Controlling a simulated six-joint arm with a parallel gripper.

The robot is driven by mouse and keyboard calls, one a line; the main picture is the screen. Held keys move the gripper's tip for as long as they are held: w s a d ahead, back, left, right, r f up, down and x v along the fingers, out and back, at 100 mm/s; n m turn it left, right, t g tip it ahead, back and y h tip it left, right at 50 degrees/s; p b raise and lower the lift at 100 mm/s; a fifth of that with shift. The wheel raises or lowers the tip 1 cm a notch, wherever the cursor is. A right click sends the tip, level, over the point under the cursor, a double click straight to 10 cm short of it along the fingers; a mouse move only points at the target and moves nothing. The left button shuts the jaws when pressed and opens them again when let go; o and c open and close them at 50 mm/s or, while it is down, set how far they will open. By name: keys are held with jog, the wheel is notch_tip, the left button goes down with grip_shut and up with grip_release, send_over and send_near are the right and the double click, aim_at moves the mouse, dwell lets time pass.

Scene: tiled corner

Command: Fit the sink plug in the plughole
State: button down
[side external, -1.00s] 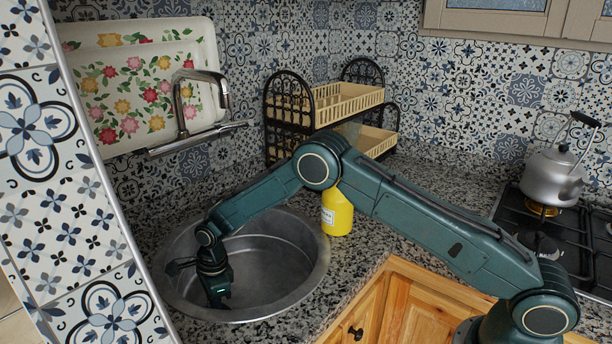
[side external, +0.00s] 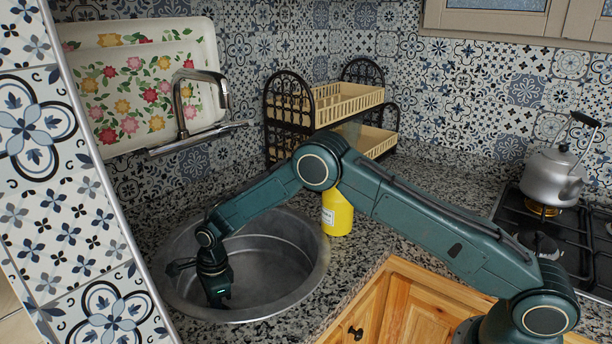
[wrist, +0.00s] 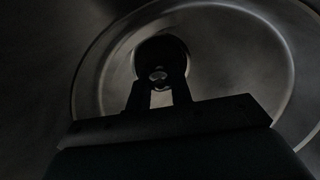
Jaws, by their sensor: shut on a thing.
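My gripper (side external: 219,298) points down inside the round steel sink (side external: 315,278), low in its near left part. In the wrist view its two dark fingers (wrist: 160,86) are shut on the sink plug (wrist: 160,48), a dark round thing just beyond the fingertips. A small shiny spot shows at the plug's middle. A paler ring shows around the plug, within a larger round rim on the sink floor. The view is very dark, so I cannot tell whether the plug is in the plughole or above it. In the side view the plug and plughole are hidden.
A tap (side external: 185,100) stands behind the sink. A yellow bottle (side external: 338,213) stands by the sink's right rim, close under my arm. A two-tier rack (side external: 345,104), a flowered tray (side external: 140,88) and a kettle on the stove (side external: 553,174) are farther off.

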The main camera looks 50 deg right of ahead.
jog(key=shift+s+f, duration=0.1)
jog(key=shift+f, duration=0.95)
dwell(1.1)
jog(key=c, duration=0.8)
grip_release()
jog(key=shift+s+f, duration=0.1)
jog(key=shift+o, duration=0.2)
jog(key=shift+r, duration=0.2)
jog(key=shift+w+r, duration=0.2)
jog(key=shift+r, duration=4.8)
jog(key=shift+r, duration=0.1)
